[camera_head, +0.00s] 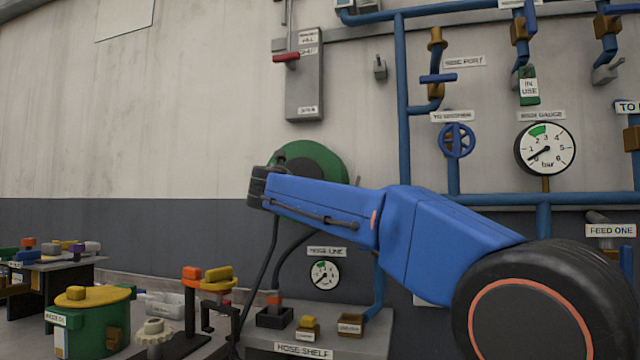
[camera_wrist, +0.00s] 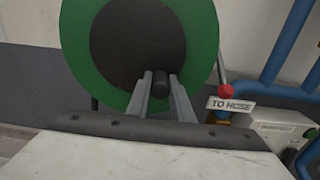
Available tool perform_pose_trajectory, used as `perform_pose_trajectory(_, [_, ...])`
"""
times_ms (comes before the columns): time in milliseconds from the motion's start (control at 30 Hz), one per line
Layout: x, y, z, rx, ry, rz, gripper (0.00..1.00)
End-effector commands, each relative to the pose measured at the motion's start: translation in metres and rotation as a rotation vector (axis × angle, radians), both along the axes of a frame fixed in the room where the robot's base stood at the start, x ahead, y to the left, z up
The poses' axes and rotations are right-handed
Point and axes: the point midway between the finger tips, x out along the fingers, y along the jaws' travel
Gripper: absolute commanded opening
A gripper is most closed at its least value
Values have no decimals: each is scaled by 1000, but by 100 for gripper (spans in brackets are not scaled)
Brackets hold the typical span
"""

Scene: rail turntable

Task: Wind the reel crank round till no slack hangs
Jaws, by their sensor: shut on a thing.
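The hose reel is a green disc (camera_head: 318,163) on the wall, largely hidden behind my blue arm in the head view. In the wrist view its green rim (camera_wrist: 83,50) surrounds a dark round face (camera_wrist: 135,40). My gripper (camera_wrist: 161,80) has its two grey fingers either side of a short black crank handle (camera_wrist: 160,88), low on the reel face, and is shut on it. The gripper is hidden in the head view. A dark hose (camera_head: 284,252) hangs below the reel and curves down to a socket on the hose shelf (camera_head: 330,347). I cannot tell how slack it is.
Blue pipes (camera_head: 402,75), a valve wheel (camera_head: 456,140) and a large gauge (camera_head: 545,149) are on the wall at right. A small gauge (camera_head: 324,275) sits under the reel. A green pot (camera_head: 95,320) stands at lower left. The upper left wall is mostly bare.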

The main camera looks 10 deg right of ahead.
Motion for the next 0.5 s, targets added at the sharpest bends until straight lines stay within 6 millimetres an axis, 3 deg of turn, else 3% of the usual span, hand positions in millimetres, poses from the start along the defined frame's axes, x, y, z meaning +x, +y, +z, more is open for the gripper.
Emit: perform_pose_trajectory(500, [-2,-6,6,0,0,-4,0])
